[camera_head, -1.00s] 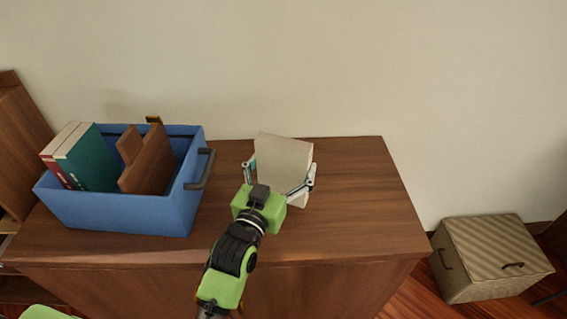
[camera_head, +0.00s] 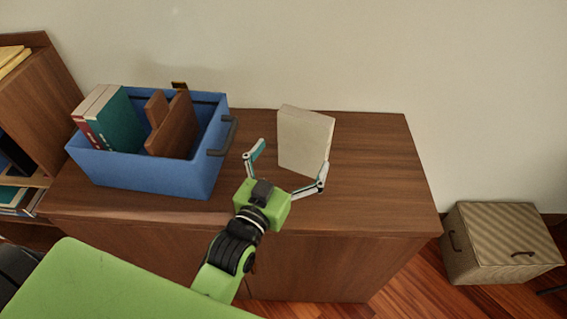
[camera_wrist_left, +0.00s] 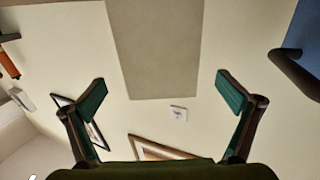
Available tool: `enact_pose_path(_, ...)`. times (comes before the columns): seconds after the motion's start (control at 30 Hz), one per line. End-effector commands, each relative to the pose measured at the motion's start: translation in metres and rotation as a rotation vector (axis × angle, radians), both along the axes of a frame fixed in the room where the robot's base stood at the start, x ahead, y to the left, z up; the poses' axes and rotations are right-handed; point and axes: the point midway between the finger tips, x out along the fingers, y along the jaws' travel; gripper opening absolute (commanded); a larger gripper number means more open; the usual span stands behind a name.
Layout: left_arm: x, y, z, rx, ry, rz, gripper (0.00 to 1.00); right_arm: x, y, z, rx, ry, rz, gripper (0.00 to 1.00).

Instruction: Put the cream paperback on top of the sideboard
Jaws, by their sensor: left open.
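The cream paperback (camera_head: 303,142) stands upright on the brown wooden sideboard (camera_head: 375,175), right of the blue box. My left gripper (camera_head: 287,168) is open in front of the book, its fingers spread wide and apart from it. In the left wrist view the book (camera_wrist_left: 155,50) hangs into the upper middle of the picture, beyond the open fingertips (camera_wrist_left: 168,92), with nothing between them. My right gripper is not in view.
A blue box (camera_head: 150,172) with a dark handle holds books and brown wooden pieces at the sideboard's left. The sideboard top right of the paperback is clear. A woven lidded box (camera_head: 500,240) stands on the floor at right. A bookshelf (camera_head: 40,105) is at far left.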

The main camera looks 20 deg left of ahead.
Motion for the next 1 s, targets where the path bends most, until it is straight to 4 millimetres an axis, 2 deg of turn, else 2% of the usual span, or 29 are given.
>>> enact_pose_path(0.1, -0.023, 0.002, 0.001, 0.0, 0.003, -0.001, 1.0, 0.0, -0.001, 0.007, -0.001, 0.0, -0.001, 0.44)
enact_pose_path(0.3, -0.044, 0.005, 0.0, 0.0, 0.001, 0.0, 1.0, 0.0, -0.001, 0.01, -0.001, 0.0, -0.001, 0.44)
enact_pose_path(1.0, -0.049, 0.006, 0.0, 0.0, -0.001, 0.0, 1.0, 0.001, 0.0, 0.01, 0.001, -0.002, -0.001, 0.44)
